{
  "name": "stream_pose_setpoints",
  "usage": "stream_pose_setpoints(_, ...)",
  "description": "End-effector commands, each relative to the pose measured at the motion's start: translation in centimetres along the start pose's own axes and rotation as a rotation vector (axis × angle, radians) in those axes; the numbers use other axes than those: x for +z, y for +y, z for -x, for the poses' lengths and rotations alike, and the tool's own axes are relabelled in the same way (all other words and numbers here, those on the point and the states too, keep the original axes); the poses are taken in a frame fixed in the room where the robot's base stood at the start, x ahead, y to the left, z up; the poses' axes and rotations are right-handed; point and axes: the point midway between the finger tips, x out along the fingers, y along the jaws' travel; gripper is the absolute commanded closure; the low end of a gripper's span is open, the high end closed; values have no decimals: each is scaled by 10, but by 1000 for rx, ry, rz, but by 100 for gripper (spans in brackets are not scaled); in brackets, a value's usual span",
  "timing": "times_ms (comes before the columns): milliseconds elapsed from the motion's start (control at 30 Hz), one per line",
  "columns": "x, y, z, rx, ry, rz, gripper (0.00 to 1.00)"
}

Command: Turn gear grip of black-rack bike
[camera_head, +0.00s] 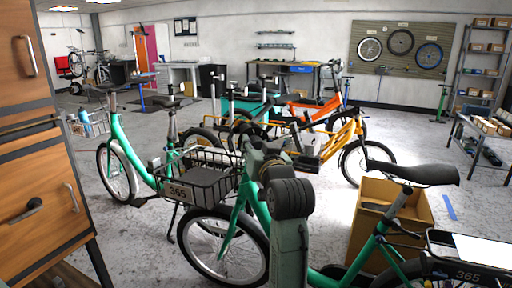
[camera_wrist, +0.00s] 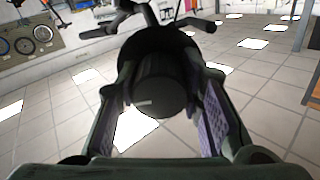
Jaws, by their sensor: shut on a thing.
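The gear grip (camera_wrist: 160,85) is a black cylinder seen end-on in the middle of the wrist view. My gripper (camera_wrist: 164,100) has one purple-padded finger on each side of it and is shut on it. Dark handlebar parts (camera_wrist: 130,14) show behind the grip. In the head view, the nearest teal bike (camera_head: 372,246) has a black saddle and a black front basket rack (camera_head: 203,184) with a 365 plate. My grey-green arm covers its handlebar area, so the grip and fingertips are not clear there.
A cardboard box (camera_head: 388,212) stands behind the near bike's frame. A wooden cabinet (camera_head: 38,140) is close at left. Orange and yellow bikes (camera_head: 340,140) stand behind. A workbench (camera_head: 483,148) is at right. Some grey floor is clear.

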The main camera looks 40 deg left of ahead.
Motion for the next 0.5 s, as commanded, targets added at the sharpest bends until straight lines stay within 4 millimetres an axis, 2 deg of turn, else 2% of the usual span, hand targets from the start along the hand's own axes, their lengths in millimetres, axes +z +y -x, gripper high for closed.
stream_pose_setpoints(200,0,0,0,0,0,0,94)
stream_pose_setpoints(500,0,0,0,0,-1,44,94)
